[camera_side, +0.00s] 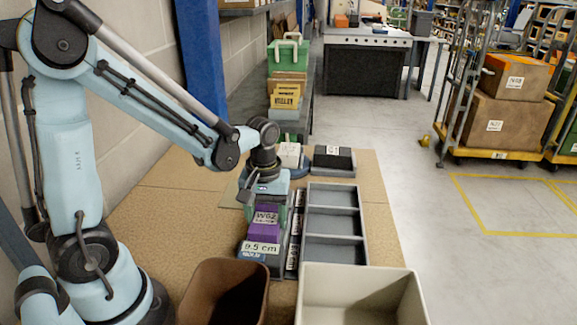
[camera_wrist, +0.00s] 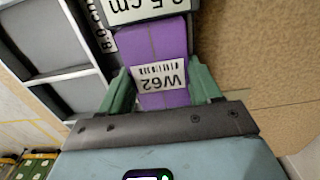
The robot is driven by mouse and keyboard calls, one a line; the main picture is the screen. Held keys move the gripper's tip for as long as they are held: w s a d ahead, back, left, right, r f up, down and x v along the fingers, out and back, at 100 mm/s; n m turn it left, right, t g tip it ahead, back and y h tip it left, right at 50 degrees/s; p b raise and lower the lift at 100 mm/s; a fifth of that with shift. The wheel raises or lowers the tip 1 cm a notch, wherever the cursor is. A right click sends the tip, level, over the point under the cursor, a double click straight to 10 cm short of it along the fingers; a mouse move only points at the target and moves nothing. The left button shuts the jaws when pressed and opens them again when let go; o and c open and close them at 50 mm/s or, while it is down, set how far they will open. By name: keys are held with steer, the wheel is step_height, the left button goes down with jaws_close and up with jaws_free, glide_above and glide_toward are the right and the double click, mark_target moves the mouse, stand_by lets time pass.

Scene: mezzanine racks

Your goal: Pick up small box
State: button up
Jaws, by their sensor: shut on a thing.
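The small box is purple with a white label reading W62. In the side view the box (camera_side: 266,217) sits at the grey slot marked 9.5 cm, on the left of the tray. In the wrist view the box (camera_wrist: 152,43) stands between the two green fingers of my gripper (camera_wrist: 160,80), one against each side. My gripper (camera_side: 262,198) comes down over the box's far end in the side view, and is shut on it. The fingertips are mostly hidden there. I cannot tell whether the box is lifted clear of the slot.
A grey tray (camera_side: 308,222) with empty compartments lies to the right. A brown bin (camera_side: 222,270) and a pale bin (camera_side: 357,282) stand in front. A black box (camera_side: 333,157) and a white box (camera_side: 290,153) are behind. The tan tabletop (camera_side: 190,215) is clear at left.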

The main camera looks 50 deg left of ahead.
mark_target(266, 217)
step_height(266, 217, up, 16)
steer(key=w+d+f+m, duration=0.3)
steer(key=w+d+m, duration=0.2)
steer(key=w+m, duration=0.35)
steer(key=w+d+f+m, duration=0.3)
steer(key=w+d+m, duration=0.35)
steer(key=m, duration=0.25)
steer(key=shift+m, duration=0.25)
steer(key=w+a+f, duration=0.2)
steer(key=a, duration=0.1)
steer(key=w+a+f, duration=0.1)
steer(key=a+f, duration=0.1)
steer(key=a, duration=0.2)
steer(key=w+a+f, duration=0.2)
steer(key=a, duration=0.1)
steer(key=shift+w+a+f, duration=0.3)
steer(key=shift+a+f, duration=0.1)
steer(key=shift+f, duration=2.05)
steer(key=shift+f, duration=0.1)
